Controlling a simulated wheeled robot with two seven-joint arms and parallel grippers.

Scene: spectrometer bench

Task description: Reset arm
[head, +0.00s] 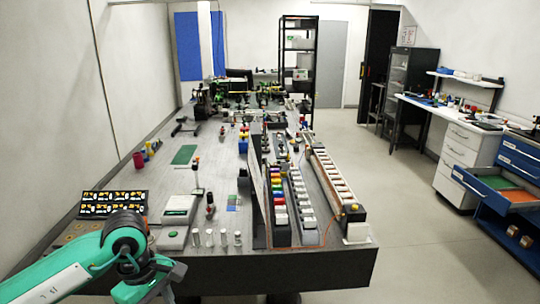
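My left arm, teal with dark joints, comes in from the lower left in the head view. Its wrist end (150,279) is at the near left edge of the bench (215,254), low in the picture. The fingers of my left gripper cannot be made out clearly, and nothing is clearly held. My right arm and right gripper do not show.
Several small glass vials (209,238) stand near the bench's front edge. A black panel with yellow markings (112,204) lies at the left. A long white-topped rail (333,187) runs along the right. An open blue drawer (497,187) juts into the clear floor (400,220).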

